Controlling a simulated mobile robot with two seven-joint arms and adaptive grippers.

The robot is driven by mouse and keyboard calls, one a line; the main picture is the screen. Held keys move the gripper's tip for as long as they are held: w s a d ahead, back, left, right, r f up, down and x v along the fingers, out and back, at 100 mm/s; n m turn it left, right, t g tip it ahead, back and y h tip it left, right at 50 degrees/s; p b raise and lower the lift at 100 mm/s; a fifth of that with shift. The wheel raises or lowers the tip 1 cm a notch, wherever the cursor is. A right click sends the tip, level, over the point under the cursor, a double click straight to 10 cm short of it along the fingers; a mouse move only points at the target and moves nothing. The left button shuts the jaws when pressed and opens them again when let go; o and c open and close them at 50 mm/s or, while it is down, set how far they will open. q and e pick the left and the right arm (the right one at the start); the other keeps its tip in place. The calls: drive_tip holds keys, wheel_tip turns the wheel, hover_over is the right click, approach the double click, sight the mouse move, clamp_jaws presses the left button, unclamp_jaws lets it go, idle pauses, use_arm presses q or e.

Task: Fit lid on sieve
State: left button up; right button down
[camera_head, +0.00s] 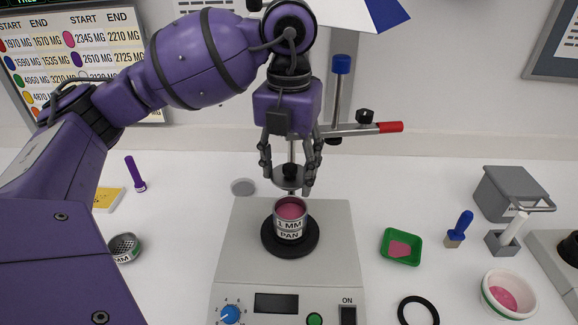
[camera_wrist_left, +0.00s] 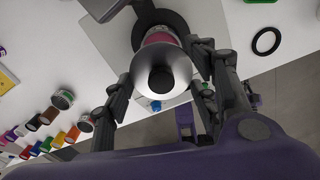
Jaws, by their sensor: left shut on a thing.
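The sieve (camera_head: 291,222) is a small metal cup marked "1 MM". It stands on a part marked "PAN" (camera_head: 290,235), and pink powder shows inside its open top. The stack sits on the black round plate of a grey shaker (camera_head: 230,262). My left gripper (camera_head: 287,186) is shut on the lid (camera_head: 287,184), a silver disc with a black knob on top, and holds it above the sieve, apart from it. In the left wrist view the lid (camera_wrist_left: 148,88) lies between the two fingers and hides most of the sieve. My right gripper is out of view.
A clamp bar with a red handle (camera_head: 390,127) and a blue-topped post (camera_head: 341,64) stand behind the gripper. A green tray (camera_head: 388,254), a black ring (camera_head: 402,312) and a white bowl (camera_head: 488,300) lie to the right. Another sieve (camera_head: 124,247) lies at left.

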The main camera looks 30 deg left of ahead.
use_arm(q)
drive_tip(key=shift+r, duration=0.1)
drive_tip(key=shift+f+b, duration=0.3)
drive_tip(key=shift+f, duration=1.1)
wheel_tip(320, 180, down, 2)
drive_tip(key=shift+f+b, duration=0.2)
drive_tip(key=shift+b, duration=0.2)
drive_tip(key=shift+f, duration=0.4)
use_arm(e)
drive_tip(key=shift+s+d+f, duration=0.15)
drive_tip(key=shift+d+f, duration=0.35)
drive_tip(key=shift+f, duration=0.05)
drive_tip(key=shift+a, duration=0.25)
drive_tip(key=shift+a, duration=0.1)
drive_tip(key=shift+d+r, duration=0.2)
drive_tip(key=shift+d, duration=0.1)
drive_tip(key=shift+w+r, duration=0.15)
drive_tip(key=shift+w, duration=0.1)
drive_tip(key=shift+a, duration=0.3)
